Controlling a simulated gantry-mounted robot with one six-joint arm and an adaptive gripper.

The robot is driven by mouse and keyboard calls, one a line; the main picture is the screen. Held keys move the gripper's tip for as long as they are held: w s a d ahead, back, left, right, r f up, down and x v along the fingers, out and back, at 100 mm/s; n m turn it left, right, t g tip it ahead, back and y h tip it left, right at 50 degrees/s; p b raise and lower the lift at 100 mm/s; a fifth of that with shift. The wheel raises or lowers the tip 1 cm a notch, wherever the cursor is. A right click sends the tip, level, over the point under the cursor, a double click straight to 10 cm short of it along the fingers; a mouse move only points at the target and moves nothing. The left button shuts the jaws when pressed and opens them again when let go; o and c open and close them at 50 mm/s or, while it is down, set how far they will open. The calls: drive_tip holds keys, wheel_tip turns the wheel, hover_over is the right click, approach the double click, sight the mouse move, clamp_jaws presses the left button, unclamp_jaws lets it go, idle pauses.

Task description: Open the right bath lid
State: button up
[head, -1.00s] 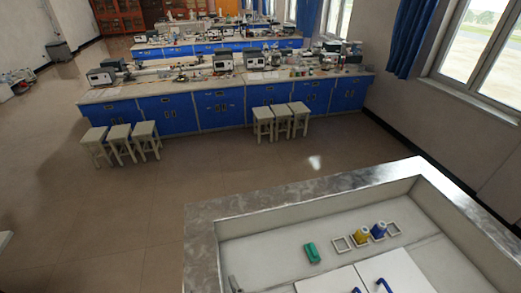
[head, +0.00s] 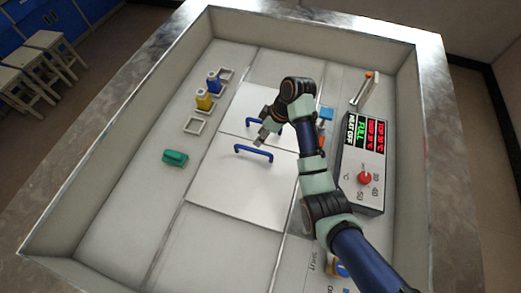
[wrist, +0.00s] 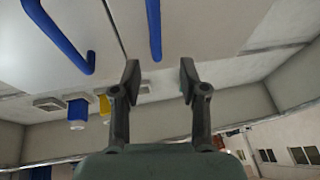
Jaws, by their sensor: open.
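Two white lids lie flat in the bath, one farther (head: 243,101) and one nearer (head: 230,190) in the head view. Each carries a blue bar handle: the far handle (head: 250,122) is partly hidden by my gripper, and the near handle (head: 254,152) shows whole. I cannot tell which lid the task calls right. My gripper (head: 263,135) is over the lids, close to both handles. In the wrist view its fingers (wrist: 160,81) are apart with nothing between them. One blue handle (wrist: 153,28) is just beyond the fingertips, and the other (wrist: 60,38) is to the left.
A control box (head: 362,165) with lit displays and a red knob stands right of my arm. A green object (head: 175,158), a yellow bottle (head: 204,100), a blue bottle (head: 213,82) and white square holders (head: 194,125) are on the left. A grey raised rim (head: 130,120) surrounds everything.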

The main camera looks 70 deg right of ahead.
drive_tip(key=x, duration=0.2)
drive_tip(key=s+b+x, duration=0.1)
drive_tip(key=x, duration=0.5)
drive_tip(key=shift+s+d+f, duration=0.15)
drive_tip(key=shift+d+f, duration=0.1)
drive_tip(key=shift+f, duration=0.1)
clamp_jaws()
